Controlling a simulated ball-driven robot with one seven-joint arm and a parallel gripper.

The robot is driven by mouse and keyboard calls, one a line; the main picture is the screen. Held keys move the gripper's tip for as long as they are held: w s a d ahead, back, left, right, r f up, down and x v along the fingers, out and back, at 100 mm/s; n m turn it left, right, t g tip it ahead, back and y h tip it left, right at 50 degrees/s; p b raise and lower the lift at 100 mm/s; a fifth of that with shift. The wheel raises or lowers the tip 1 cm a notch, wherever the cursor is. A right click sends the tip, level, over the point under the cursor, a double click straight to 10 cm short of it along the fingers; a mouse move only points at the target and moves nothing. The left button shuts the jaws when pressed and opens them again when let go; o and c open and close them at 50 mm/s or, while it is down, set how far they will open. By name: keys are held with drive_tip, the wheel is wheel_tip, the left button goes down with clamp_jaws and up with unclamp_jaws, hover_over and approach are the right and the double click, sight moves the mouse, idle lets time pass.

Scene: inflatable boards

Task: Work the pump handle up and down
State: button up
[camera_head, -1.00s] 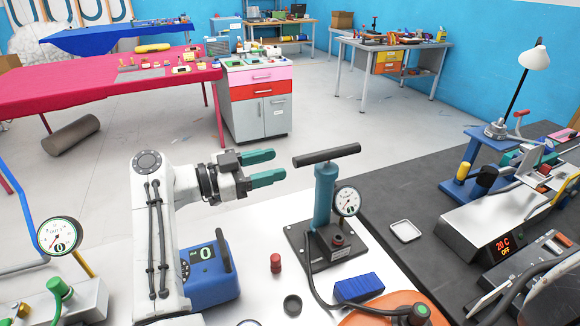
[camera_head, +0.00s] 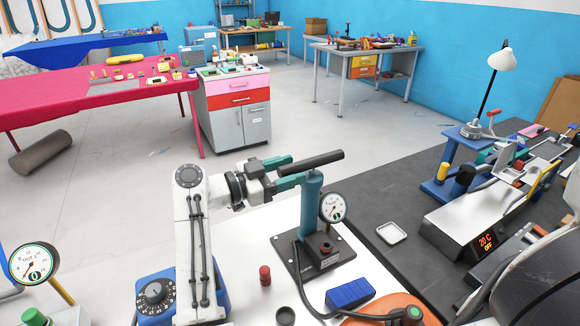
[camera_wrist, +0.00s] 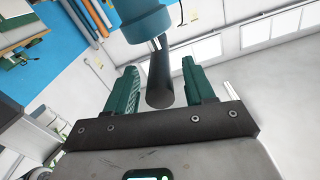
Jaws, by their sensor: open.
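The pump has an upright teal cylinder (camera_head: 311,200) on a dark base plate, with a black T-bar handle (camera_head: 325,158) across its top. My gripper (camera_head: 298,169) has two teal fingers and is open at the left part of the handle. In the wrist view, the black bar (camera_wrist: 160,80) lies between the two spread fingers, with gaps visible on both sides, so it is not clasped. The cylinder (camera_wrist: 145,18) shows above it there. The handle sits low, close to the cylinder top. A round gauge (camera_head: 333,207) is beside the cylinder.
A black hose runs from the pump across the white table. A red cap (camera_head: 265,275), a blue block (camera_head: 350,293) and an orange item (camera_head: 385,311) lie near the base. A metal device with a temperature display (camera_head: 465,225) stands on the dark surface at right.

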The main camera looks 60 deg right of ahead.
drive_tip(key=shift+s+d, duration=0.3)
drive_tip(key=shift+d, duration=0.05)
clamp_jaws()
idle(0.3)
idle(0.4)
